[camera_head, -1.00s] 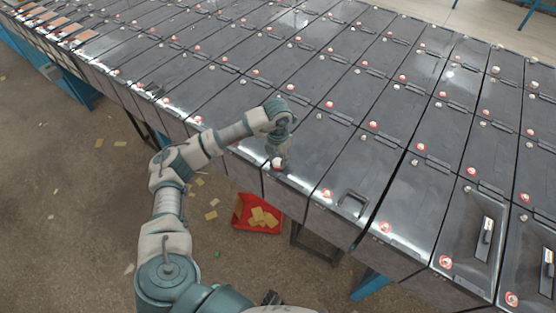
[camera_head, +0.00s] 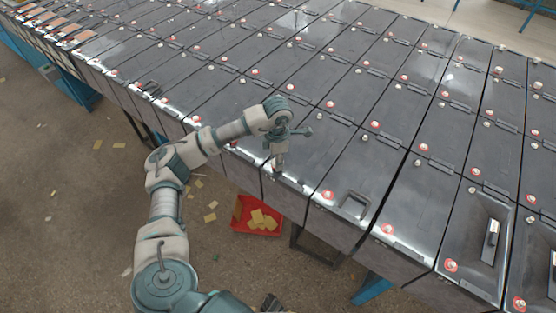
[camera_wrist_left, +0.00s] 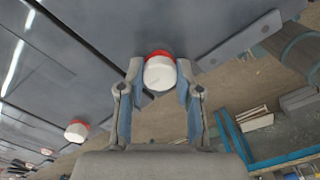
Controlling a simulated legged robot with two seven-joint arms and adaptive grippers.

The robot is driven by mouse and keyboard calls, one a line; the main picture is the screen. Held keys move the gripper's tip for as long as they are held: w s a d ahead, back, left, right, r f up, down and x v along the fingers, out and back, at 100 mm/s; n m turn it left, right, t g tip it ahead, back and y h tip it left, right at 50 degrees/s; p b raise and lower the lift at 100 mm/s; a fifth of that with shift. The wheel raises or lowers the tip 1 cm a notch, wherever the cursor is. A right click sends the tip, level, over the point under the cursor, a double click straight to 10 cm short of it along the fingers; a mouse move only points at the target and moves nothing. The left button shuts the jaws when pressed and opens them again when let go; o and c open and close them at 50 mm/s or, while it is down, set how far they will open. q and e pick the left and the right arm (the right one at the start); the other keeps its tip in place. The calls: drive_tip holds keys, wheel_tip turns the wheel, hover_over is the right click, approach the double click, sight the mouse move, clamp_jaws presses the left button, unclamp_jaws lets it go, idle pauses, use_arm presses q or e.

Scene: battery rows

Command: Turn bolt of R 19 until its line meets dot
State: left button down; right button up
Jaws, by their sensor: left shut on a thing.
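My left gripper (camera_head: 279,166) points down over the front edge of a dark battery (camera_head: 297,180). In the left wrist view, its two fingers (camera_wrist_left: 160,84) are shut on a bolt (camera_wrist_left: 160,74) with a white cap and a red ring. The fingers press its left and right sides. In the head view the gripper mostly hides this bolt. I cannot make out a line or dot clearly, nor read the label R 19. My right gripper is not in view.
Rows of dark batteries with similar bolts stretch to the back and right. Another red-ringed bolt (camera_wrist_left: 76,131) sits to the left in the wrist view. A red bin (camera_head: 240,214) stands on the floor below.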

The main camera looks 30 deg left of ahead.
use_arm(q)
drive_tip(key=shift+r, duration=0.1)
idle(0.4)
drive_tip(key=c, duration=0.8)
unclamp_jaws()
drive_tip(key=shift+w, duration=0.1)
drive_tip(key=shift+a, duration=0.1)
wheel_tip(320, 180, up, 12)
drive_tip(key=shift+f, duration=0.2)
